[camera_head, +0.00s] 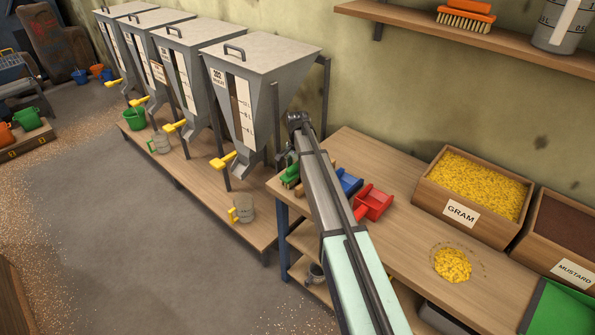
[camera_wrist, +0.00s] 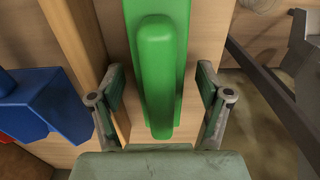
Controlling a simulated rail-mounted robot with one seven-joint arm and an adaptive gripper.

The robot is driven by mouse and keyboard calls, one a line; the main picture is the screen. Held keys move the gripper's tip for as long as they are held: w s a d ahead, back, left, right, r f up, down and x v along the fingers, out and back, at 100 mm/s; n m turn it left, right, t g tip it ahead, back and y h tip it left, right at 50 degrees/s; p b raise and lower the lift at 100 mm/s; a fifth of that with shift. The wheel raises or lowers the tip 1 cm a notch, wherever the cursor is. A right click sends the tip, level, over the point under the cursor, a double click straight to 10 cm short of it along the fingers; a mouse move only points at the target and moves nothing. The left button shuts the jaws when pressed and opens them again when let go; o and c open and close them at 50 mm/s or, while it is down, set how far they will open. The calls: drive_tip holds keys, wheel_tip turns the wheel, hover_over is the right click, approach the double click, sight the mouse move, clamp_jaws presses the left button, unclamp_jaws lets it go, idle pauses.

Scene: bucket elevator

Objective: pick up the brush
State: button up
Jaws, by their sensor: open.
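A green block with a raised rounded handle, which looks like a brush (camera_wrist: 158,75), lies below my gripper in the wrist view. It also shows as a green shape (camera_head: 290,174) at the left end of the wooden workbench, partly hidden by my arm. Its bristles are not visible. My gripper (camera_wrist: 160,95) is open, with one finger on each side of the green handle and a gap on both sides. In the head view my arm hides most of the gripper. Another brush, orange with pale bristles (camera_head: 465,17), stands on the wall shelf.
A blue scoop (camera_head: 348,182) and a red scoop (camera_head: 374,203) lie on the workbench (camera_head: 405,235) right of the green brush. A gram box (camera_head: 470,195), a mustard box (camera_head: 562,240) and spilled yellow grain (camera_head: 453,265) are farther right. Grey hoppers (camera_head: 258,85) stand left.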

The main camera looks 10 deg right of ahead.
drive_tip(key=c, duration=1.1)
drive_tip(key=shift+r, duration=0.1)
